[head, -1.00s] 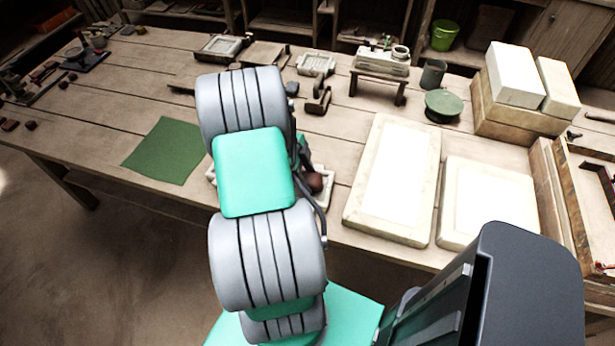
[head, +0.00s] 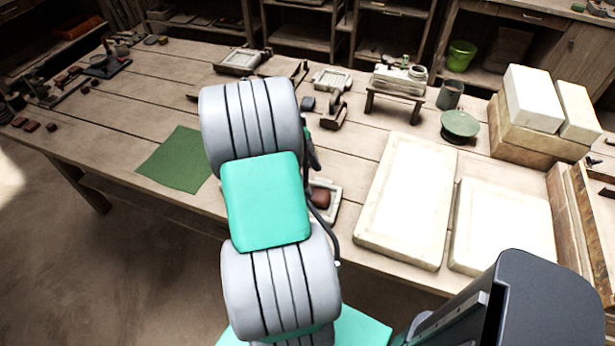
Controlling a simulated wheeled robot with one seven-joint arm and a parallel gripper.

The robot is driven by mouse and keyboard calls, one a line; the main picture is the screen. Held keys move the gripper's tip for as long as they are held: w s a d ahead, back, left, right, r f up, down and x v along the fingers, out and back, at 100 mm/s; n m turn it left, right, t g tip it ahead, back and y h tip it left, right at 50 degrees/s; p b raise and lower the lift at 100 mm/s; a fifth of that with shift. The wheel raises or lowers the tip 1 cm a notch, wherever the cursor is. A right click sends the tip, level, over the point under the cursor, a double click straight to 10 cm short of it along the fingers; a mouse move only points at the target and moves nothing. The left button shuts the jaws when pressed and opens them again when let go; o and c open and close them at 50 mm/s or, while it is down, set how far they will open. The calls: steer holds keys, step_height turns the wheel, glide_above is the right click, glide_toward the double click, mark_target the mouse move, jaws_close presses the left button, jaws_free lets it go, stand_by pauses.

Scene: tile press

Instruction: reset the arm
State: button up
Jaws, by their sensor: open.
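My arm rises through the middle of the head view, grey links with a teal cover, over the front edge of the wooden workbench (head: 300,217). My gripper is not visible; the arm links hide that area. Just right of the arm, a small pale tray (head: 334,190) holds a reddish-brown lump (head: 321,198), partly hidden behind the arm. A green mat (head: 178,163) lies flat on the bench left of the arm.
Two pale slabs (head: 407,200) (head: 505,228) lie on the right of the bench. White blocks (head: 533,98) are stacked behind them. A small stand (head: 396,85), a grey cup (head: 450,94) and a green round dish (head: 460,125) stand at the back. The bench's left middle is mostly clear.

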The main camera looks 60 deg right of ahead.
steer(key=n, duration=0.5)
steer(key=shift+w+n, duration=0.4)
steer(key=a+f+n, duration=0.1)
steer(key=n, duration=0.1)
steer(key=a+f+n, duration=0.1)
steer(key=a+n, duration=0.1)
steer(key=n, duration=0.1)
steer(key=a+f+n+y, duration=0.1)
steer(key=a+f+n, duration=0.1)
steer(key=n, duration=0.1)
steer(key=shift+s, duration=0.3)
steer(key=w+a+r+n+t, duration=0.2)
steer(key=w+a+r+n, duration=0.2)
steer(key=a, duration=0.6)
steer(key=w+a+r+n+t, duration=0.3)
steer(key=a+r+n, duration=0.3)
steer(key=a+n, duration=0.3)
steer(key=w+a+r+n+t, duration=0.2)
steer(key=w+a+r+n, duration=0.3)
steer(key=a, duration=0.8)
steer(key=shift+r+n+t, duration=0.4)
steer(key=shift+r+n, duration=0.1)
steer(key=shift+n, duration=0.3)
